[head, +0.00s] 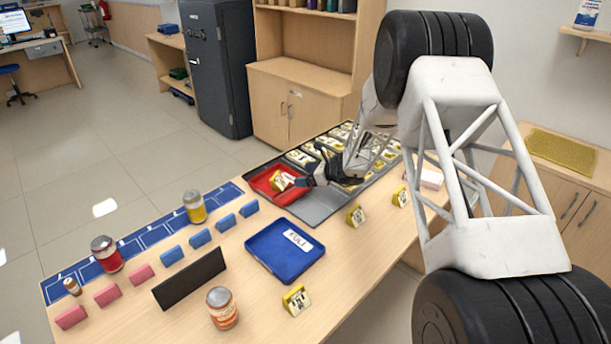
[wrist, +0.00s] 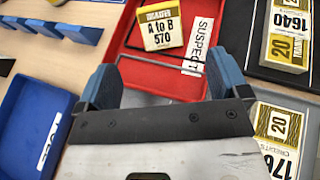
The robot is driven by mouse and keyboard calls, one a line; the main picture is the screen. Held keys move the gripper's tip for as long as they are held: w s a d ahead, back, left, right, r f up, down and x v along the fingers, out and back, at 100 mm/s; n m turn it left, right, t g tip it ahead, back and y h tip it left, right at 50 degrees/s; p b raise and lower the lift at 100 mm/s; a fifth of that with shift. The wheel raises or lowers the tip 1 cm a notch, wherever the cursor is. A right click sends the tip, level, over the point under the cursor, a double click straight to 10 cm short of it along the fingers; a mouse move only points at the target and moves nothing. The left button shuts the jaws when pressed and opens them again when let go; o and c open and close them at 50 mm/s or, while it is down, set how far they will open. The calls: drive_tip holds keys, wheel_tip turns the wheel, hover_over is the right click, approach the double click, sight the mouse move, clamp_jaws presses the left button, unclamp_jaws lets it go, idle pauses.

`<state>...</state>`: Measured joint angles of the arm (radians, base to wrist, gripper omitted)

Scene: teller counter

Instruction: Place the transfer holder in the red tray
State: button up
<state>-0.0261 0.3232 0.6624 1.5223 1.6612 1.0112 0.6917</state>
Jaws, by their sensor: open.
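The transfer holder (wrist: 160,24), a yellow, white and black block marked "A to B 570", lies in the red tray (wrist: 128,58). In the head view the holder (head: 282,181) shows inside the red tray (head: 262,187) near its right side. The tray bears a white "SUSPECT" label (wrist: 198,47). My gripper (wrist: 164,78) is open, its two blue fingers apart with nothing held between them. The holder is clear of the fingers, beyond their tips. In the head view my gripper (head: 308,179) is just right of the holder, partly hidden by my wrist.
Other yellow holders fill a dark rack (head: 375,180) right of the red tray, partly behind my arm. A blue tray (head: 268,258) lies nearer the front. Jars, pink and blue blocks and a black upright panel (head: 190,278) stand to the left.

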idle(0.3)
drive_tip(key=s+d+r+n+g+h, duration=0.25)
drive_tip(key=s+r+n, duration=0.35)
drive_tip(key=s+r, duration=0.65)
drive_tip(key=s+d+r+n+g+h, duration=0.25)
drive_tip(key=s+r+n, duration=0.35)
drive_tip(key=s+r, duration=0.65)
drive_tip(key=s+d+r+n+h, duration=0.1)
drive_tip(key=s+d+n+h, duration=0.1)
drive_tip(key=s, duration=0.9)
drive_tip(key=s+d+r+n+t+h, duration=0.1)
drive_tip(key=s+d+n+h, duration=0.2)
drive_tip(key=s+d, duration=0.3)
drive_tip(key=s+d+r+n+t+h, duration=0.1)
drive_tip(key=s+d+n, duration=0.3)
drive_tip(key=s, duration=1.3)
drive_tip(key=shift+d+r+n+h, duration=0.35)
drive_tip(key=shift+r+n+h, duration=0.25)
drive_tip(key=shift+h, duration=0.2)
